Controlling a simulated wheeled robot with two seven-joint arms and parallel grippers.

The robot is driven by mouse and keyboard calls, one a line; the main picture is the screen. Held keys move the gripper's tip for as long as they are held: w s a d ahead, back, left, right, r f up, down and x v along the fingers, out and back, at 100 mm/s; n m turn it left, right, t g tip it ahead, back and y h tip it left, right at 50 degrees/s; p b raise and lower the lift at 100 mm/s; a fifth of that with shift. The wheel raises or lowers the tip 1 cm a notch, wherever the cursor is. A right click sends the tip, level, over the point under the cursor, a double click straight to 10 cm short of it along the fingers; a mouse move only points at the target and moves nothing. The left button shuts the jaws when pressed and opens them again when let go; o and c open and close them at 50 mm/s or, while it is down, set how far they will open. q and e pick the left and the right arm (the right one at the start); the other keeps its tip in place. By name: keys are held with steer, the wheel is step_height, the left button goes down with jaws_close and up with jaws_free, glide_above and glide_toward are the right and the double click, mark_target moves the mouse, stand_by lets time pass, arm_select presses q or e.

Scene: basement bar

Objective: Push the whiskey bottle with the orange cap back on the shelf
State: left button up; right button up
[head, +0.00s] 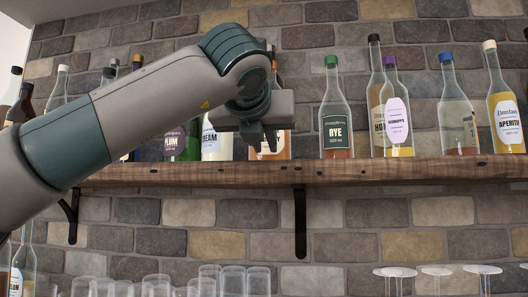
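My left arm comes in from the left, and my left gripper (266,138) is in front of the wooden shelf (350,171), near its front edge. Directly behind the gripper stands a bottle with amber contents and a pale label (283,146). My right gripper is out of view.
Right of the gripper stand a green-capped rye bottle (336,118), a purple-capped bottle (396,112), a blue-capped bottle (458,115) and an aperitif bottle (505,105). A cream bottle (216,143) is close on the left. Glasses (233,281) stand below the shelf.

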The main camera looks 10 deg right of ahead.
arm_select(q)
steer(key=f+b+v, duration=0.1)
steer(key=b+v, duration=0.5)
steer(key=v, duration=0.3)
steer(key=shift+f, duration=0.35)
steer(key=shift+s, duration=0.15)
stand_by(0.5)
